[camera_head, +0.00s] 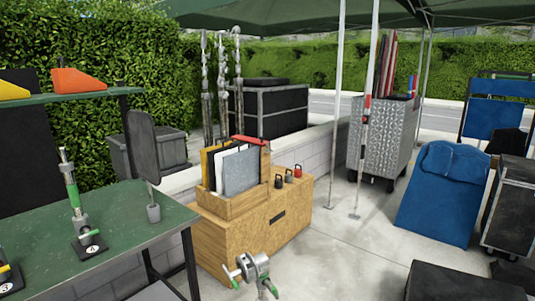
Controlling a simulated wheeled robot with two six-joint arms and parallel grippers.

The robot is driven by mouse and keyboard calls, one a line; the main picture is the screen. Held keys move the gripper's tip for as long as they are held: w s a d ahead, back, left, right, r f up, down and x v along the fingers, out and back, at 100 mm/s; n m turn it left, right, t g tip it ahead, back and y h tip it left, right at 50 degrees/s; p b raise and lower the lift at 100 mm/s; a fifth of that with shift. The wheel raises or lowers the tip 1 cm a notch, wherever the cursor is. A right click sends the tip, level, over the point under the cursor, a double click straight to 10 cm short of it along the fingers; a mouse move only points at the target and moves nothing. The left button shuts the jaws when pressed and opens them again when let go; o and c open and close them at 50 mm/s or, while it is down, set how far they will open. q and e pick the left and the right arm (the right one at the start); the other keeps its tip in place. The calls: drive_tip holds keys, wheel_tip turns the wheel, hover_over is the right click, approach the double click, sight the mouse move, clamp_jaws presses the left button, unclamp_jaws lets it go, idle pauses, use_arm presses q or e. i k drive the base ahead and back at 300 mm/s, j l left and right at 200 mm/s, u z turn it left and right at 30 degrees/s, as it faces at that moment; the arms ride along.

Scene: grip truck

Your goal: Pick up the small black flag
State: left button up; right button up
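A dark upright panel with rounded corners (143,146) stands at the right end of the green-topped table, above a small grey foot (153,213). I cannot tell for sure whether it is the small black flag. A wooden crate (234,205) in the middle holds several upright flat panels. Among them are a yellow-orange one (206,166), a grey one (241,171) and a white one between, with a narrow black strip showing beside the yellow-orange panel. Neither of my grippers is in view.
The crate rests on a wooden box (256,235) beside small black and red weights (298,171). A metal clamp with green handles (254,268) is at the bottom centre. A metal stand (73,205) is on the green table (120,218). Open concrete floor (345,250) lies right.

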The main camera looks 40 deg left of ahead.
sight(142, 128)
drive_tip(key=u, duration=1.9)
